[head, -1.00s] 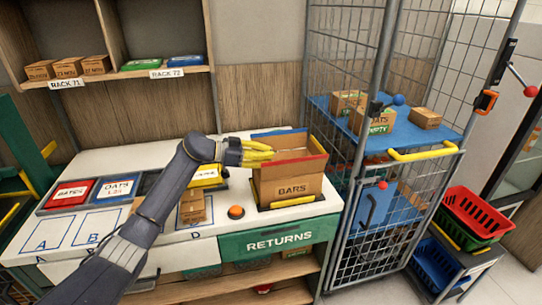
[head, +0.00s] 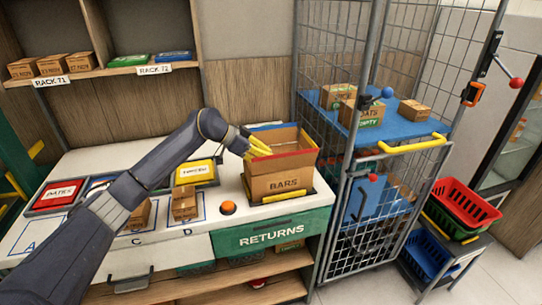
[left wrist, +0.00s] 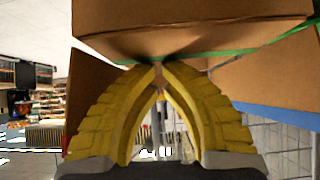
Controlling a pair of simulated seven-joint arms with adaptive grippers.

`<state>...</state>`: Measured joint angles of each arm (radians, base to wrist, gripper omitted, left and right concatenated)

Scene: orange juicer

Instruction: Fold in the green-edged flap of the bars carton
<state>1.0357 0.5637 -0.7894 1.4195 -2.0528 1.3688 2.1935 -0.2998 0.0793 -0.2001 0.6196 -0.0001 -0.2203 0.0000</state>
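The bars carton (head: 285,184) stands upright with its top open on the returns counter in the head view. A red-edged flap (head: 296,160) shows at its front and a blue edge at its back. My left gripper (head: 262,150) is at the carton's upper left side, yellow fingers angled down. In the left wrist view the fingertips (left wrist: 160,66) are together, with no object seen between them. They are close against a brown flap with a green edge (left wrist: 215,57); I cannot tell whether they touch. The fingers hide this flap in the head view. My right gripper is not in view.
An orange button (head: 228,208) and a small carton (head: 184,203) are left of the bars carton. A wire cage (head: 343,120) with a blue shelf (head: 397,128) stands close on the right. Racks with small boxes are behind at the left.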

